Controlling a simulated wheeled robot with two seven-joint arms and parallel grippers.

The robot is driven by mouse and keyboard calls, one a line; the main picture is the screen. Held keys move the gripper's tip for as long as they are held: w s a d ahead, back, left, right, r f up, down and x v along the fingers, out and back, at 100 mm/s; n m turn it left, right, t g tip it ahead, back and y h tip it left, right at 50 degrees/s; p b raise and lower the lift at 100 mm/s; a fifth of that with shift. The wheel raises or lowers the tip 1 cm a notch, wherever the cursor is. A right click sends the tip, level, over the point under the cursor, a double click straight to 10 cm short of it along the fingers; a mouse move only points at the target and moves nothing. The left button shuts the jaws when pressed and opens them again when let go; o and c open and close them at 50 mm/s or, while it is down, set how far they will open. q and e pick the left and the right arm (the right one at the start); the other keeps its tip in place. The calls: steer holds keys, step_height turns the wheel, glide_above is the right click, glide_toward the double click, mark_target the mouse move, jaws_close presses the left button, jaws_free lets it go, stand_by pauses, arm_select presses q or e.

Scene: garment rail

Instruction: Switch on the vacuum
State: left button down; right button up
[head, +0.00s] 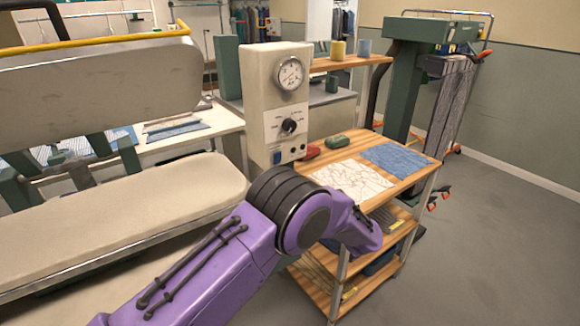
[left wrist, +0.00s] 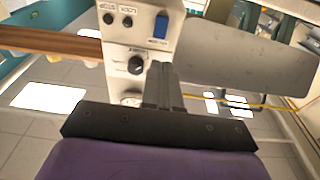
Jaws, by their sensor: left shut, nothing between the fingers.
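The control box (head: 270,85) is a cream upright housing with a round gauge (head: 289,74) and a black knob (head: 289,126). Low on its front is a blue rocker switch (head: 277,157), with small dark buttons beside it. I cannot read which control is marked vacuum. In the left wrist view the panel appears upside down, with the blue switch (left wrist: 160,27) and the knob (left wrist: 136,65). My left gripper (left wrist: 161,70) is shut and empty, its fingertips pointing toward the panel near the knob and switch; contact cannot be judged. My purple left arm hides it in the head view.
A padded press with a cream lower bed (head: 120,225) and a raised upper plate (head: 100,85) stands left. A wooden trolley (head: 420,178) with folded cloths, a red item and a green item stands right of the box. Grey floor (head: 490,250) is clear at right.

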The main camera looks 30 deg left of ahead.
mark_target(278, 156)
arm_select(q)
steer(key=p+x, duration=0.5)
steer(key=x, duration=0.7)
steer(key=shift+w+a+r, duration=0.1)
steer(key=shift+a+r, duration=0.1)
steer(key=shift+a, duration=0.1)
steer(key=shift+w+a+f, duration=0.1)
steer(key=shift+w+a, duration=0.15)
steer(key=shift+a, duration=0.3)
arm_select(e)
step_height(278, 156, up, 6)
steer(key=shift+f, duration=0.25)
arm_select(q)
steer(key=shift+d, duration=0.1)
arm_select(e)
steer(key=shift+f, duration=0.1)
